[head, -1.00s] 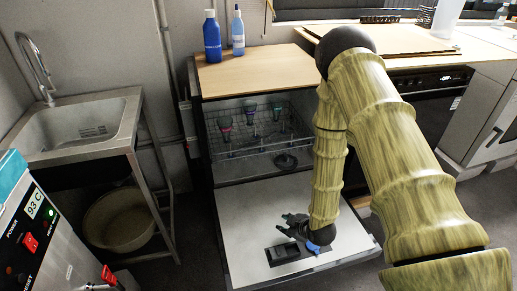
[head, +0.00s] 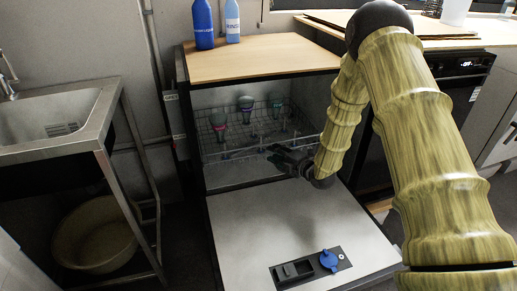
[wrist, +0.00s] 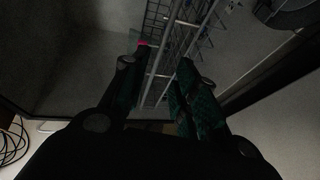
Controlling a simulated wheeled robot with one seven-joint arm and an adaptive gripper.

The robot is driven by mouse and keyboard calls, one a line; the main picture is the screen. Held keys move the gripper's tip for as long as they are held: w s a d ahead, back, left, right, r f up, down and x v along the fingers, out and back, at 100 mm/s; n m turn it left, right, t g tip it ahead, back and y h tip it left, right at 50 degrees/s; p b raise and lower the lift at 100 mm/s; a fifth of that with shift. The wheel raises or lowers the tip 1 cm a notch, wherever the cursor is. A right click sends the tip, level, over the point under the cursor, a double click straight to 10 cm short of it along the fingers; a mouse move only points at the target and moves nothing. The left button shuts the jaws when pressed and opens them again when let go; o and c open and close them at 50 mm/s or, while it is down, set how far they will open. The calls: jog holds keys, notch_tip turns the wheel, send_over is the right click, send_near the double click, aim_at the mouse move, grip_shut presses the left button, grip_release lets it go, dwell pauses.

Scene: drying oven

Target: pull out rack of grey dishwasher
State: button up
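The grey dishwasher (head: 350,215) has its door folded down flat, with a control panel and blue knob on its inner face. Its wire rack (head: 209,140) is inside the cavity and holds upturned glassware with coloured ends. My gripper (head: 275,156) is over the inner part of the door, at the front right of the rack. In the wrist view my gripper (wrist: 164,57) has its two fingers apart. The rack's metal rails (wrist: 166,44) show in line with the gap between them. I cannot tell whether the fingertips touch the rack.
A blue bottle (head: 203,24) and a paler bottle (head: 232,20) stand on the wooden counter (head: 260,64) above. A steel sink (head: 55,115) with a basin (head: 98,235) under it is at the left. A black oven (head: 455,100) is at the right.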

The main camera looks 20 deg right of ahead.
jog(key=b+x, duration=0.2)
jog(key=x, duration=0.8)
jog(key=shift+f, duration=0.1)
grip_shut()
